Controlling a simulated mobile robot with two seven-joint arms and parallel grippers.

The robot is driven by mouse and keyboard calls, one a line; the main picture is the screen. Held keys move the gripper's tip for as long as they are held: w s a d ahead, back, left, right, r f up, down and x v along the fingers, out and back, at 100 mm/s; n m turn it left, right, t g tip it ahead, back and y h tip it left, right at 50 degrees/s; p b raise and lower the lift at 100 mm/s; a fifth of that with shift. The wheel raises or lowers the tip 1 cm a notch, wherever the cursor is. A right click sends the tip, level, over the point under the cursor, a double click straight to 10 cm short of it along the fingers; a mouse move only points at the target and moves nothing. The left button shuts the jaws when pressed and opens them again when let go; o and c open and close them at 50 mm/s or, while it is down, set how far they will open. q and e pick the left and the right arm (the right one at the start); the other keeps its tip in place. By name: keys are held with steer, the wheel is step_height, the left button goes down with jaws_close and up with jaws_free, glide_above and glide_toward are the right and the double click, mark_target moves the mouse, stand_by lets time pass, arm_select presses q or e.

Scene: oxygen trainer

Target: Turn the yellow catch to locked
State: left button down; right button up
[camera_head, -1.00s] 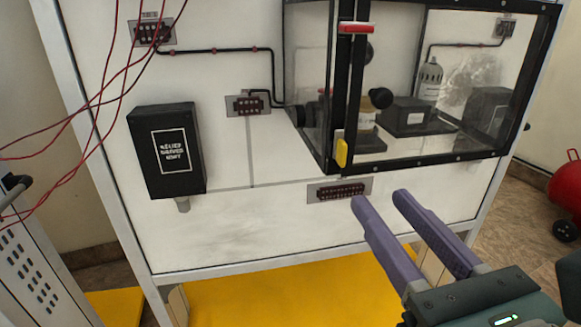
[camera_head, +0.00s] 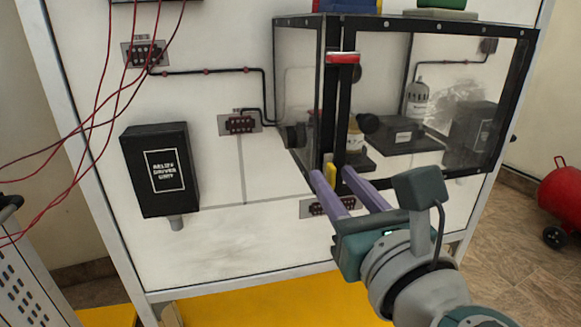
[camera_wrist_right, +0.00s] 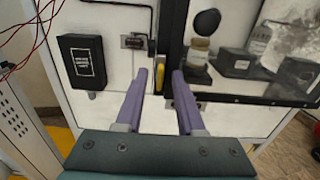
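The yellow catch (camera_head: 330,172) is a small upright bar low on the black front frame of the clear-walled cabinet (camera_head: 400,26). It also shows in the right wrist view (camera_wrist_right: 160,78). My right gripper (camera_head: 332,180) is open, with its two purple fingers pointing at the catch. The fingertips appear one on each side of the catch in both views. I cannot tell whether they reach around it or stop just in front. Part of the catch is hidden by the fingers in the head view. My left gripper is not in view.
A red catch (camera_head: 343,57) sits higher on the same frame. A black labelled box (camera_head: 160,170) hangs on the white panel to the left, with red wires (camera_head: 100,110) nearby. A terminal strip (camera_head: 322,207) lies just below the fingers. A red tank (camera_head: 562,195) stands at the right.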

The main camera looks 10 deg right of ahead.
jaws_close()
stand_by(0.6)
steer(key=shift+m, duration=0.3)
steer(key=shift+d+m+b, duration=0.1)
steer(key=shift+m+b, duration=0.45)
steer(key=shift+m, duration=0.45)
steer(key=m+b, duration=0.1)
steer(key=m, duration=0.3)
steer(key=shift+d+f+m, duration=0.1)
steer(key=shift+m, duration=0.2)
steer(key=m+b, duration=0.2)
steer(key=m, duration=0.3)
steer(key=shift+d+f, duration=0.1)
steer(key=m, duration=0.5)
steer(key=shift+f+b, duration=0.1)
steer(key=shift+b, duration=0.25)
steer(key=shift+m, duration=0.5)
